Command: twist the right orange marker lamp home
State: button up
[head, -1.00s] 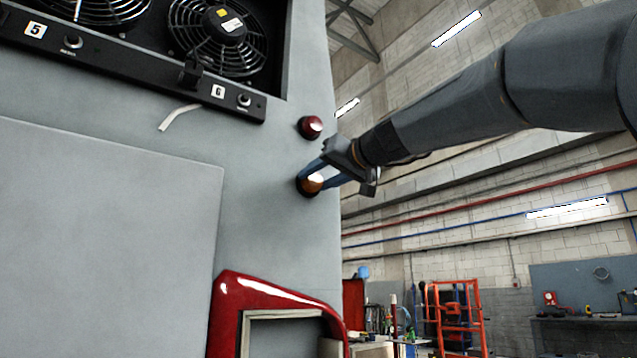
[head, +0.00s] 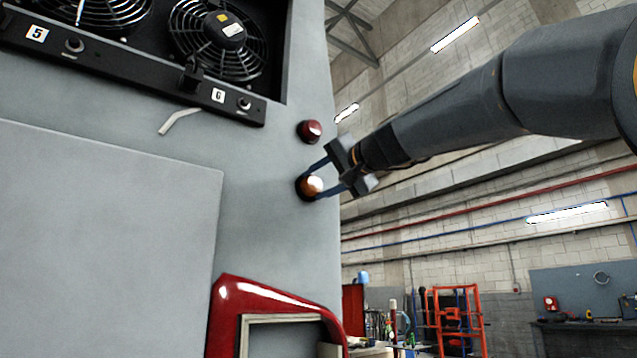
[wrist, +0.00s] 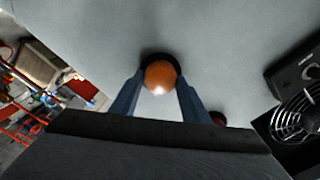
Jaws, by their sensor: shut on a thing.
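The orange marker lamp (head: 311,186) sits in its dark round base on the grey coach panel, below a red lamp (head: 309,131). In the wrist view the orange lamp (wrist: 159,77) shows between the two blue fingers, with the dark base ring behind it. My gripper (head: 317,181) is shut on the orange lamp, one finger on each side. Whether the lamp is fully seated in its base cannot be told. The red lamp is partly hidden behind a finger in the wrist view (wrist: 218,118).
A fan bay with black fans (head: 215,38) and a numbered rail is at the upper left. A red-framed opening (head: 228,300) lies below the lamp. Open workshop space is to the right of the panel edge.

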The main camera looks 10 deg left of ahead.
dwell(0.4)
jog(key=o, duration=1.1)
jog(key=shift+c, duration=0.2)
jog(key=b+v, duration=0.3)
jog(key=v, duration=0.5)
jog(key=shift+b, duration=0.4)
